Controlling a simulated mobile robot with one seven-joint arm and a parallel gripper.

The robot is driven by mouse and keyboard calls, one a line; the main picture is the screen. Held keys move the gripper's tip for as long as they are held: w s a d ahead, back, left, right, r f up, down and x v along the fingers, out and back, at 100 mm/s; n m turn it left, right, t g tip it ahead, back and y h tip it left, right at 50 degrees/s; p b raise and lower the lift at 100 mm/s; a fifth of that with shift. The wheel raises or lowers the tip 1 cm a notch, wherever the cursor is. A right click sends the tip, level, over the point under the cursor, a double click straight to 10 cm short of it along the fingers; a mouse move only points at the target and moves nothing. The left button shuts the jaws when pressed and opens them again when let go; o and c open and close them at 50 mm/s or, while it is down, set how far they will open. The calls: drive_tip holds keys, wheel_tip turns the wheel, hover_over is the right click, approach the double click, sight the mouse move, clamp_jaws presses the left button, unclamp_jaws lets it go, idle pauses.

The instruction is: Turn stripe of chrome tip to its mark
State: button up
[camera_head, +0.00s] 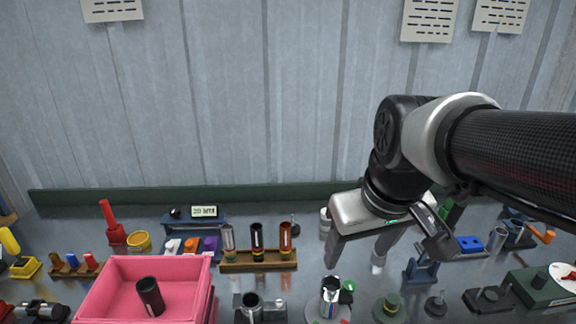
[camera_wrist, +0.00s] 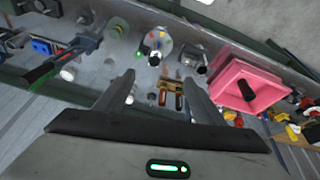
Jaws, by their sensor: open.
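A chrome tip (camera_head: 330,287) stands upright on a pale round plate (camera_head: 316,319) at the front, right of centre. A dark stripe shows near its upper part. The chrome tip also shows in the wrist view (camera_wrist: 154,59), on the plate (camera_wrist: 165,43), which carries green, red and yellow spots. I cannot tell which spot is the stripe's mark, or how the stripe lines up. My gripper (camera_head: 358,260) is open and empty, above and behind the tip in the head view. Its fingers (camera_wrist: 158,77) point toward the bench and do not touch the tip.
A pink bin (camera_head: 205,304) with a dark cylinder (camera_head: 150,296) stands front left. A wooden rack (camera_head: 258,262) holds three tubes. A clamped metal pipe (camera_head: 248,303) is left of the tip, and a green round dish (camera_head: 388,309) is right. Small fixtures crowd the right side.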

drive_tip(key=w+f+n+g+b, duration=0.2)
drive_tip(key=w+f+n+g, duration=0.1)
drive_tip(key=w+f, duration=0.5)
drive_tip(key=n+g, duration=0.1)
drive_tip(key=n, duration=0.1)
hover_over(328, 298)
drive_tip(key=w, duration=0.3)
wheel_tip(328, 298, down, 5)
drive_tip(key=shift+n, duration=0.3)
drive_tip(key=f, duration=1.2)
drive_tip(key=d+f+b, duration=0.1)
drive_tip(key=f, duration=0.4)
drive_tip(key=shift+s+f, duration=0.15)
drive_tip(key=shift+f, duration=0.25)
drive_tip(key=c, duration=1.2)
drive_tip(key=n+b, duration=0.1)
drive_tip(key=n, duration=0.3)
drive_tip(key=shift+a, duration=0.1)
drive_tip(key=shift+c, duration=0.2)
drive_tip(key=n, duration=0.4)
drive_tip(key=shift+s+r+n, duration=0.1)
drive_tip(key=shift+n, duration=0.9)
